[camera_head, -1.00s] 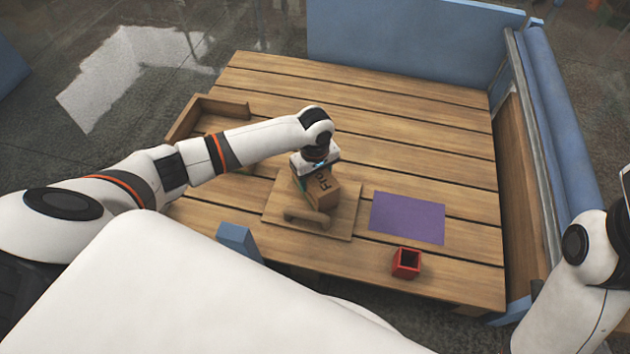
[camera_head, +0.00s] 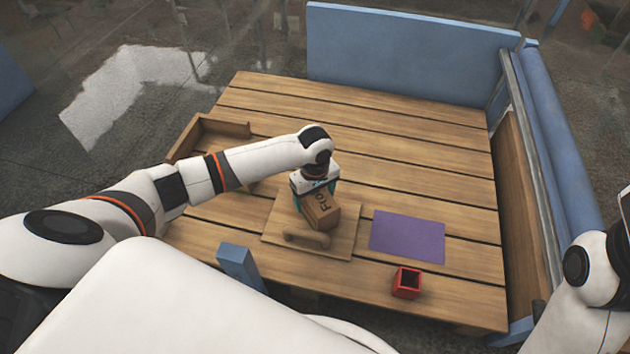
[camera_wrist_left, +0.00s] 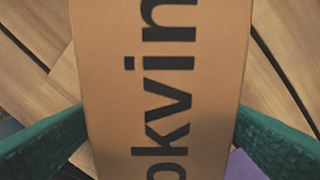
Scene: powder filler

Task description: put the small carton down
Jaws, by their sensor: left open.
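The small carton (camera_head: 322,213) is a brown box with dark lettering. It sits on a wooden board with a handle (camera_head: 345,242). My left gripper (camera_head: 316,194) is over the carton, pointing down, with its teal fingers open on either side. In the left wrist view the carton (camera_wrist_left: 160,70) fills the middle, its lettered face towards the camera. The teal fingers of the left gripper (camera_wrist_left: 160,130) flank it, and whether they touch it is unclear. The carton's underside is hidden. My right gripper is out of view; only part of that arm shows at the right edge.
A purple mat (camera_head: 407,237) lies right of the board, with a small red open box (camera_head: 407,282) in front of it. A wooden tray (camera_head: 222,125) stands at the left. Blue panels (camera_head: 410,50) border the back and right. The slatted table's far half is clear.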

